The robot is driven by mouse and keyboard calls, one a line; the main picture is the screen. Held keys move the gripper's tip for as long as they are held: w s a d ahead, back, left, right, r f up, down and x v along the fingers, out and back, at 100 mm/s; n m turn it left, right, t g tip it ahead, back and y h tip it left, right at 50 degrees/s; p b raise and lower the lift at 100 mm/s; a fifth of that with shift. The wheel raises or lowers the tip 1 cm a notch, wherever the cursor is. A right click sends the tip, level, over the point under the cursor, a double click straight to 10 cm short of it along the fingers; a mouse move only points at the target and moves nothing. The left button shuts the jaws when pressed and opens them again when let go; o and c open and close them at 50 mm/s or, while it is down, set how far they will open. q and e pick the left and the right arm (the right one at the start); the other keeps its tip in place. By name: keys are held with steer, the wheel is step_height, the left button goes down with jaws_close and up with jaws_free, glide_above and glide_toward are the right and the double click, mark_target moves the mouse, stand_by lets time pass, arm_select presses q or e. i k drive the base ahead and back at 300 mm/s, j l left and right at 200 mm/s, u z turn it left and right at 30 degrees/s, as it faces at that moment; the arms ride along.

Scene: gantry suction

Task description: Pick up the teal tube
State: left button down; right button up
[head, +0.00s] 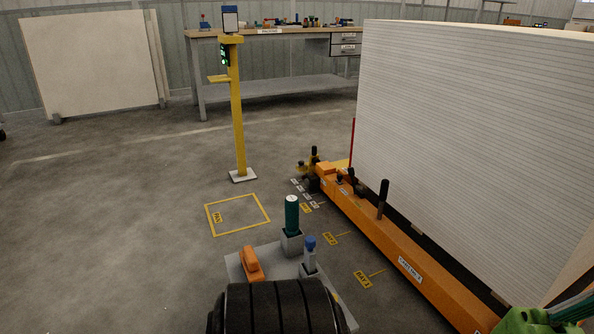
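My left gripper is not in view. A green part at the bottom right corner seems to be my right gripper (538,321), cut off by the frame edge. It is well to the right of the tube and apart from it. Its fingers cannot be made out.
An orange block (251,263) and a blue-topped piece (309,255) sit beside the tube. A black ribbed shape hides the plate's near part. An orange rail (400,255) with upright levers and a large white panel stack (470,140) stand right. Floor at left is clear.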

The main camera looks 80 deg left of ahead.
mark_target(291, 202)
steer(key=u, duration=0.4)
steer(key=j+u, duration=0.1)
steer(key=u, duration=0.75)
steer(key=j+u, duration=0.1)
steer(key=u, duration=0.75)
steer(key=j+u, duration=0.1)
steer(key=u, duration=0.3)
